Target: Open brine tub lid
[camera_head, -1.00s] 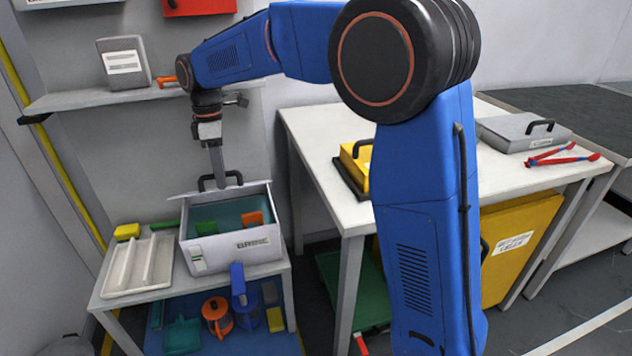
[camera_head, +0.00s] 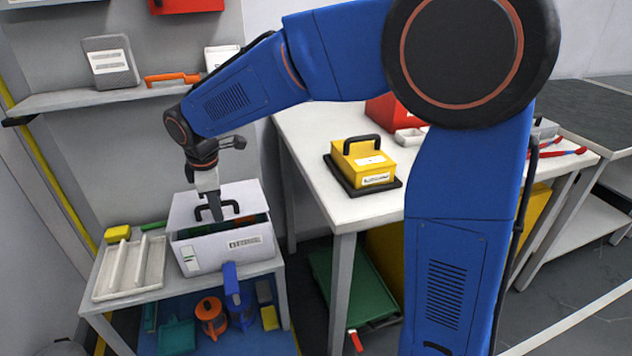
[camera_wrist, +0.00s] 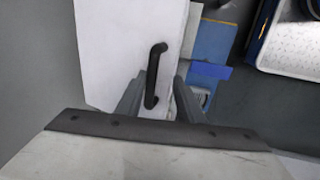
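The white brine tub (camera_head: 222,251) stands on the small table at lower left in the head view. Its white lid (camera_head: 238,192) is partly raised, with a strip of the green and orange contents showing under its front edge. The lid carries a black handle (camera_head: 232,207), which also shows in the wrist view (camera_wrist: 154,75). My gripper (camera_head: 215,213) points down at the handle. In the wrist view, my gripper's two fingers (camera_wrist: 158,98) are apart, with the handle's near end between them and gaps at its sides. Finger contact with the handle is not clear.
A cream divided tray (camera_head: 128,290) and a yellow sponge (camera_head: 118,233) lie left of the tub. A shelf (camera_head: 75,101) hangs behind. A yellow box (camera_head: 365,160) sits on the larger white table (camera_head: 345,208) to the right. Jugs (camera_head: 211,314) stand below the tub.

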